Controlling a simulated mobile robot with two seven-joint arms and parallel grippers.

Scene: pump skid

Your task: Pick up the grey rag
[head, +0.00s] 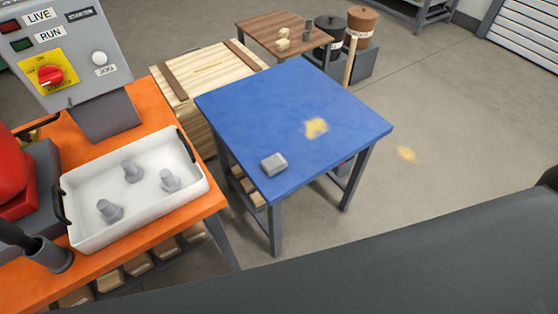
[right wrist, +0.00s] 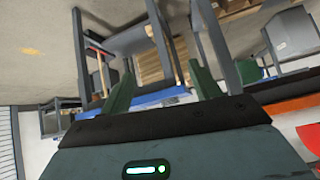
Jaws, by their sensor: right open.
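The grey rag (head: 273,164) looks like a small folded block. It lies on the blue table top (head: 240,110) near its front left edge, in the head view. A blurry yellow patch (head: 316,127) marks the same table top to the right of the rag. My right gripper (right wrist: 160,88) shows in the right wrist view with its two green fingers apart and nothing visible between them. The blue table (right wrist: 160,97) shows beyond the fingers there; I cannot make out the rag in that view. My left gripper is not in view.
An orange bench (head: 150,105) at left holds a white tray (head: 135,225) with several grey fittings and a control panel (head: 70,55). A wooden crate (head: 190,85) and brown table (head: 275,25) stand behind the blue table. A yellow patch (head: 406,154) marks the open floor at right.

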